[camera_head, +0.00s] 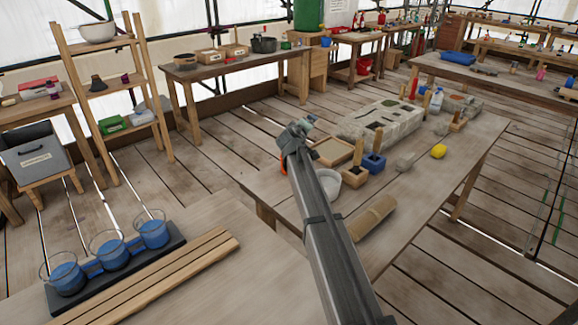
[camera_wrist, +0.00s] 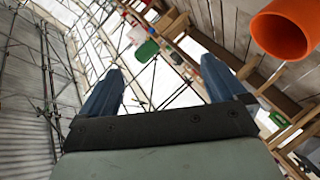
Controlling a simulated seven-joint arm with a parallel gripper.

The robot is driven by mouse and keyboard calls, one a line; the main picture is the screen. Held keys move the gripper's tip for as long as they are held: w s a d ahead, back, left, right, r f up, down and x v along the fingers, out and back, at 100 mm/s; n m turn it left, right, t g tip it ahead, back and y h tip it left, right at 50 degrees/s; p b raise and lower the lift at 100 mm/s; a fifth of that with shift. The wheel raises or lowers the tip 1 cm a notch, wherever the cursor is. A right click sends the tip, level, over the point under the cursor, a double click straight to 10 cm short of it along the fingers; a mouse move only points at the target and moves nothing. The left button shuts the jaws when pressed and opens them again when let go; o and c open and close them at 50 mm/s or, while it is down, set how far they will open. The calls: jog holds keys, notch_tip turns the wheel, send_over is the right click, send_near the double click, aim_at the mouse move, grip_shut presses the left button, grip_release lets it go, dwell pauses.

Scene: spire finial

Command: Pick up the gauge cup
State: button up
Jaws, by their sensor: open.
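My gripper (camera_head: 297,135) is raised above the near-left end of the work table in the head view. In the wrist view its two blue-grey fingers (camera_wrist: 162,68) stand apart with nothing between them. An orange, open-ended cup shape (camera_wrist: 288,25) is at the top right of the wrist view, outside the fingers. A small orange-red patch (camera_head: 283,165) shows beside my gripper in the head view, mostly hidden by it. A whitish round container (camera_head: 327,184) stands on the table, partly behind my arm. I cannot tell for sure which of these is the gauge cup.
The work table (camera_head: 420,225) holds a stone block (camera_head: 380,125), a blue holder (camera_head: 375,162), a wooden block (camera_head: 354,177), a yellow lump (camera_head: 439,151) and a tan roll (camera_head: 372,217). Several glasses of blue liquid (camera_head: 108,246) stand in a dark tray at lower left, beside wooden strips (camera_head: 160,275).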

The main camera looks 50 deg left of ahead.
jog(key=s+a+f+n+h, duration=0.1)
jog(key=s+f+n+h, duration=0.1)
jog(key=s+n, duration=0.3)
jog(key=s+a+f+n+h, duration=0.1)
jog(key=s+f+n+h, duration=0.1)
jog(key=s+f+n, duration=0.3)
jog(key=s+a+f+n+h, duration=0.1)
jog(key=s+f+n, duration=0.3)
jog(key=n, duration=0.4)
jog(key=shift+s+a+f+t+h, duration=0.1)
jog(key=shift+s+a+t+h, duration=0.1)
jog(key=shift+s+h, duration=0.25)
jog(key=shift+s+a+f+t+h, duration=0.1)
jog(key=shift+s+a+t+h, duration=0.1)
jog(key=shift+s+h, duration=0.2)
jog(key=shift+w+f+n, duration=0.1)
jog(key=shift+w+n, duration=0.15)
jog(key=shift+n, duration=0.05)
jog(key=x, duration=0.8)
jog(key=shift+w, duration=0.1)
jog(key=shift+a+x, duration=0.1)
jog(key=shift+x, duration=1.15)
jog(key=shift+a+x, duration=0.15)
jog(key=shift+x, duration=1.15)
jog(key=shift+c, duration=0.3)
jog(key=c, duration=1)
